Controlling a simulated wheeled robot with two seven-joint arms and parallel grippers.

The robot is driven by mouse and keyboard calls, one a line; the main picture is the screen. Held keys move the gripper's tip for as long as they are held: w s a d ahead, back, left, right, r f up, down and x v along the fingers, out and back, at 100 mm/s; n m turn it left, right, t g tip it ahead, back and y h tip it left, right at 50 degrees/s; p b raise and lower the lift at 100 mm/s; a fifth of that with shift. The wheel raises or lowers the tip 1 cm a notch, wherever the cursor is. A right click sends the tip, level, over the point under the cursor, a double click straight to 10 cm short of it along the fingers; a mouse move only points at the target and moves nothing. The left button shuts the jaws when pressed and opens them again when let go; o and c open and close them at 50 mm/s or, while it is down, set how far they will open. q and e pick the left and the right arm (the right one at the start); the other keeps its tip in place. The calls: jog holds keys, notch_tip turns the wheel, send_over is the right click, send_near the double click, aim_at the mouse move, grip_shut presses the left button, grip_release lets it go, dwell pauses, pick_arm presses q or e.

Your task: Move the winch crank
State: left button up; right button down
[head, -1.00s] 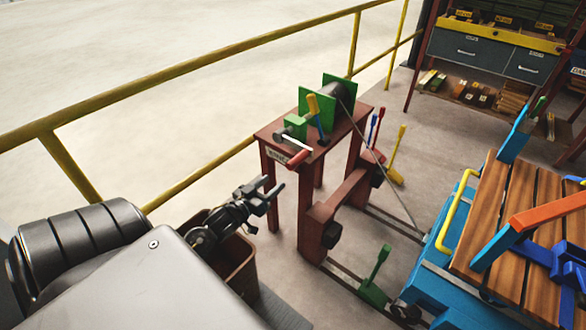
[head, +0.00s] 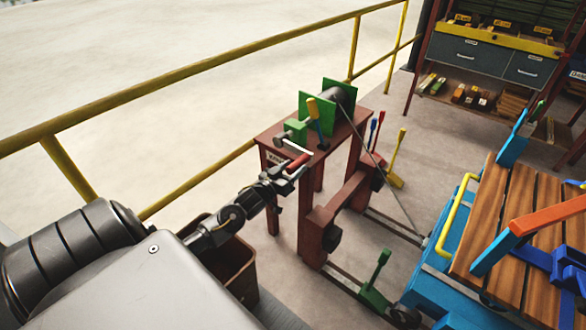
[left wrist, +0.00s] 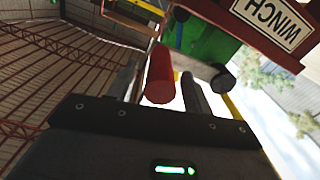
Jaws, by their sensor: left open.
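The winch (head: 322,112) has a green frame and a drum, and stands on a dark red table. Its crank has a pale arm (head: 293,146) ending in a red grip (head: 298,161). My left gripper (head: 290,173) is open at the red grip, by the table's front left corner. In the left wrist view the red grip (left wrist: 160,76) shows between the two dark fingers, with a gap on each side. I cannot tell how deep it lies between them. My right gripper is not in view.
An upside-down WINCH plate (left wrist: 271,18) shows in the left wrist view. A cable runs from the drum to a blue cart (head: 433,272). A yellow railing (head: 150,92) passes behind; a brown bin (head: 236,262) is below my arm.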

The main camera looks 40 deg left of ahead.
pick_arm(q)
jog(key=shift+w, duration=0.1)
grip_shut()
dwell(0.3)
